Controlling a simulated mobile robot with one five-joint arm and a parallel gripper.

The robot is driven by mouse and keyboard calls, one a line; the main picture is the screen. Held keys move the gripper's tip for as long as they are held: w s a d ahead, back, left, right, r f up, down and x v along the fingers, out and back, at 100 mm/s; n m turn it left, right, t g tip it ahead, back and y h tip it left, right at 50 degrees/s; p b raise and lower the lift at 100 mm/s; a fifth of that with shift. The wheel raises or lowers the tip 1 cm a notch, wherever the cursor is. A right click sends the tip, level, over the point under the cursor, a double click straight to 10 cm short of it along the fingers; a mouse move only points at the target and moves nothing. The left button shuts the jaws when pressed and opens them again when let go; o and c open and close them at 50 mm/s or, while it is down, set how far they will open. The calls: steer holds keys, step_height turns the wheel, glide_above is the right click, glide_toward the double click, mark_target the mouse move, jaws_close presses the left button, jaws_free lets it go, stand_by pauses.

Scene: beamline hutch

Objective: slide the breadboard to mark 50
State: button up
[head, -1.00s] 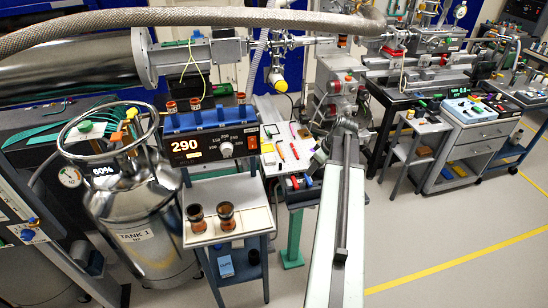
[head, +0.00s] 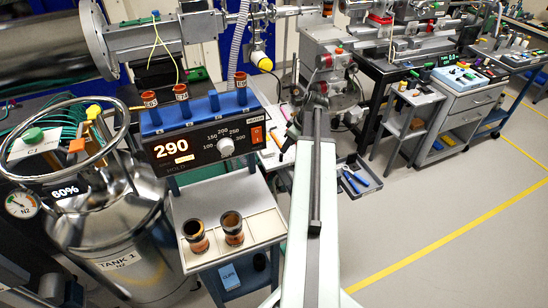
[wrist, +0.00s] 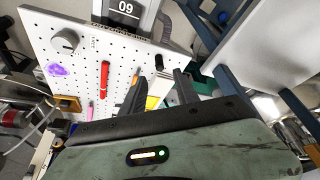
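The breadboard is a white perforated plate (wrist: 118,62) across the upper left of the wrist view. A dark panel (wrist: 127,9) reading "09" sits at its top edge. A grey knob (wrist: 66,41), a red marker (wrist: 104,76) and a purple piece (wrist: 56,70) lie on it. My gripper (wrist: 160,86) has its two dark fingers apart over the board's right part. A pale block with a black top and a yellow patch show between or beyond them; contact cannot be told. In the head view only a sliver of the board (head: 272,154) shows; the gripper is hidden by my arm.
A heater (head: 215,143) reading 290 stands left of my arm, above a shelf with two amber beakers (head: 232,229). A steel tank (head: 115,235) is at far left. A tray with blue pliers (head: 354,178) is right of my arm.

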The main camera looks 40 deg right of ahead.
mark_target(281, 154)
steer(key=b+x, duration=0.7)
steer(key=x, duration=0.1)
steer(key=shift+w+f, duration=0.1)
steer(key=shift+f, duration=0.05)
jaws_close()
stand_by(1.3)
